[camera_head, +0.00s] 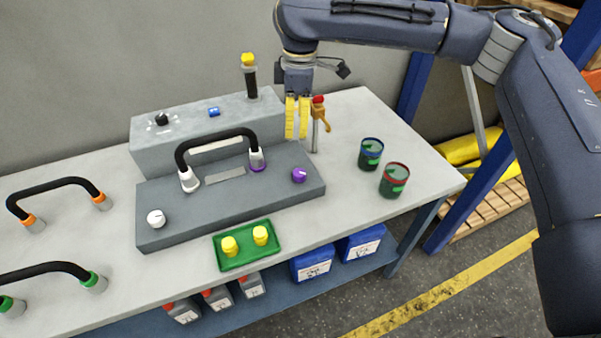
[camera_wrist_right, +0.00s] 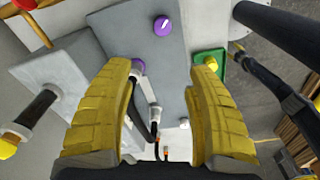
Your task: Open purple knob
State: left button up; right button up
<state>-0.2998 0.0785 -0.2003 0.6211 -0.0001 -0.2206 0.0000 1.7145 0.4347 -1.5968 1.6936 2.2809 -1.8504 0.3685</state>
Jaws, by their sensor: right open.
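The purple knob (camera_head: 299,175) is a small round knob with a white mark, at the right end of the dark grey panel (camera_head: 225,210). It also shows in the wrist view (camera_wrist_right: 163,26) near the top, beyond my fingertips. My right gripper (camera_head: 297,135), with yellow fingers, hangs pointing down over the back right of the panel, behind the knob in the head view. Its fingers are apart and empty in the wrist view (camera_wrist_right: 163,64); they do not touch the knob. My left gripper is not in view.
A black handle (camera_head: 215,138) arches over the panel, one end purple. A red-topped post with an orange lever (camera_head: 318,115) stands beside my right fingers. A white knob (camera_head: 156,218), a green tray (camera_head: 240,262) with yellow pieces and two cups (camera_head: 394,180) are nearby.

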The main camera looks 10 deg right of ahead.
aim_at(301, 173)
jog(key=f+m, duration=0.1)
jog(key=f, duration=0.5)
jog(key=f+m, duration=0.1)
jog(key=f, duration=0.5)
jog(key=d+f+m, duration=0.1)
jog(key=f, duration=0.5)
jog(key=shift+f+m+h, duration=0.15)
jog(key=shift+m+h, duration=0.15)
jog(key=shift+h, duration=0.1)
grip_shut()
jog(key=shift+d, duration=0.1)
